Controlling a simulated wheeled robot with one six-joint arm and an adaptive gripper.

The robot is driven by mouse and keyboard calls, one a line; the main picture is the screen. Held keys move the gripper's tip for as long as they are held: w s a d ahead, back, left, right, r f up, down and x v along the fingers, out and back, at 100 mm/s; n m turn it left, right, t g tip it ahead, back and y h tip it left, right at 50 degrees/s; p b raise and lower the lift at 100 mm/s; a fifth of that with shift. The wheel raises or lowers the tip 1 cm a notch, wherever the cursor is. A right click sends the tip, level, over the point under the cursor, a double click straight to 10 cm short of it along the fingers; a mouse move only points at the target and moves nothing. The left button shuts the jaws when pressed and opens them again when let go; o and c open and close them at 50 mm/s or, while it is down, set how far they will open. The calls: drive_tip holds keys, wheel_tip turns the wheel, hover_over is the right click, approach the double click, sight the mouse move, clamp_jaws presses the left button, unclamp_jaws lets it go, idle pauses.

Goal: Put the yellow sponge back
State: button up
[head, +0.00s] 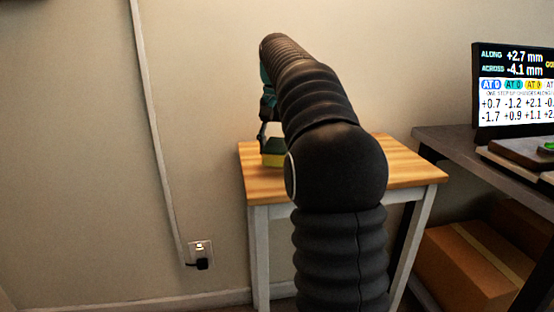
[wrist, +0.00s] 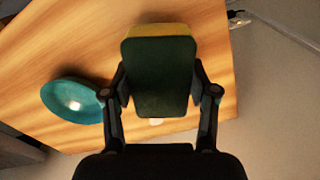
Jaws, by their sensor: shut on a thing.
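The yellow sponge has a dark green face that fills most of its visible side in the wrist view (wrist: 158,78), with a yellow strip at its far edge. My gripper (wrist: 160,95) is shut on it, one finger on each side. In the head view the sponge (head: 273,158) shows beside my arm at the left part of the wooden table top. My gripper (head: 268,132) is above it there, partly hidden by my arm. I cannot tell whether the sponge touches the table.
A teal round dish (wrist: 76,101) stands on the small wooden table (head: 405,168), left of the sponge in the wrist view. A dark desk (head: 455,147) with a screen (head: 515,90) stands at the right, with cardboard boxes (head: 475,265) below. A wall outlet (head: 200,250) is at the left.

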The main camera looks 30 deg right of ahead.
sight(277, 144)
drive_tip(key=shift+f, duration=1.4)
drive_tip(key=shift+f, duration=0.15)
drive_tip(key=o, duration=1)
wheel_tip(277, 144, up, 12)
drive_tip(key=p, duration=0.3)
